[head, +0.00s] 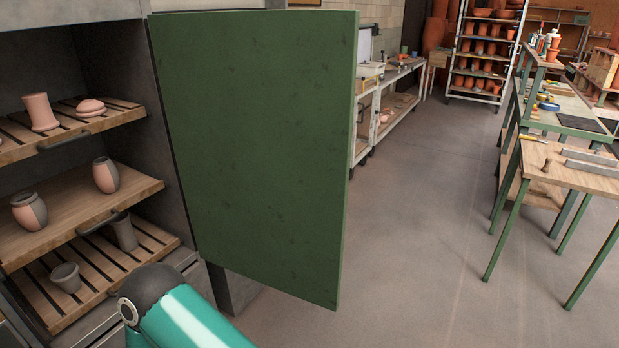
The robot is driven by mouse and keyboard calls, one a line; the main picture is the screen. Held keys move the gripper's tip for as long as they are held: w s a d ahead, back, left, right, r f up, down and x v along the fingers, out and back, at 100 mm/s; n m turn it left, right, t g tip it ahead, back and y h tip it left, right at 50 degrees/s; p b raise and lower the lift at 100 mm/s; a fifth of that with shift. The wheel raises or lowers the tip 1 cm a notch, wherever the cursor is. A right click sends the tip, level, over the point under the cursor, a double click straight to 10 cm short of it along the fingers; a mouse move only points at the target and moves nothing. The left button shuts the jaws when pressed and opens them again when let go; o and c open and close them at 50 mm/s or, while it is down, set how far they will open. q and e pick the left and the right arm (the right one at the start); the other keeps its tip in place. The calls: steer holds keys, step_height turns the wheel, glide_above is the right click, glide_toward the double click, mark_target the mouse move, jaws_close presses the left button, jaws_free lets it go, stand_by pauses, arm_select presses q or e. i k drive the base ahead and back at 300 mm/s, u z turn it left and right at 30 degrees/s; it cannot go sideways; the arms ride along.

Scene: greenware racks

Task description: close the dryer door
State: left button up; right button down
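The dryer door (258,150) is a green panel that stands open, swung out to the right of the dryer's opening. The dryer (65,12) is a grey cabinet at the left with its inside exposed. A teal and dark arm part of mine shows at the bottom, in front of the dryer and below the door. Neither gripper shows in the head view. The door's handle cannot be seen.
Slatted wooden shelves (150,188) in the dryer hold several pots, and some shelves stick out a little. A wooden worktable (590,178) stands at the right. A wheeled rack (487,45) stands far back. The middle floor (420,230) is clear.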

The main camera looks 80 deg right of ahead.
mark_target(259, 103)
steer(key=u, duration=0.6)
steer(key=i, duration=0.15)
steer(key=z, duration=2.65)
steer(key=i, duration=0.3)
steer(key=z, duration=0.6)
steer(key=i, duration=0.75)
steer(key=u, duration=0.5)
steer(key=k, duration=1.3)
steer(key=u, duration=0.1)
steer(key=i, duration=0.85)
steer(key=u, duration=0.1)
